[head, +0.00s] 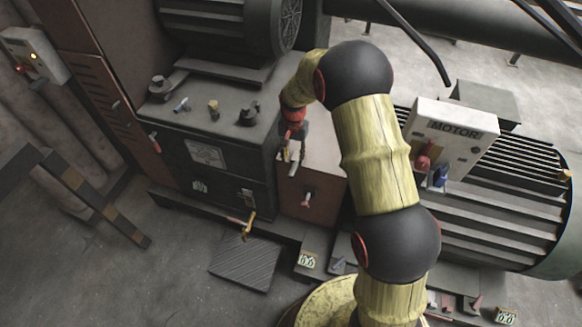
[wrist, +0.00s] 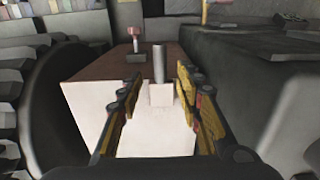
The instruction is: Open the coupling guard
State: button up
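The coupling guard is a box between the dark machine block and the motor. A grey upright handle (wrist: 158,66) on a pale block stands at the pale face's edge. My gripper (wrist: 158,92) is open and empty over the guard, its fingers either side of that handle in the picture; contact is not visible.
The motor (head: 490,200), with a labelled box (head: 452,135), stands to the right. The dark machine block (head: 215,140) with knobs stands to the left. A ribbed floor plate (head: 245,262) lies in front. My arm hides part of the guard and motor.

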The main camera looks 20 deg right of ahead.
aim_at(293, 169)
jog(key=shift+f+b, duration=1.15)
jog(key=shift+f, duration=2.8)
jog(key=shift+c, duration=1.3)
grip_shut()
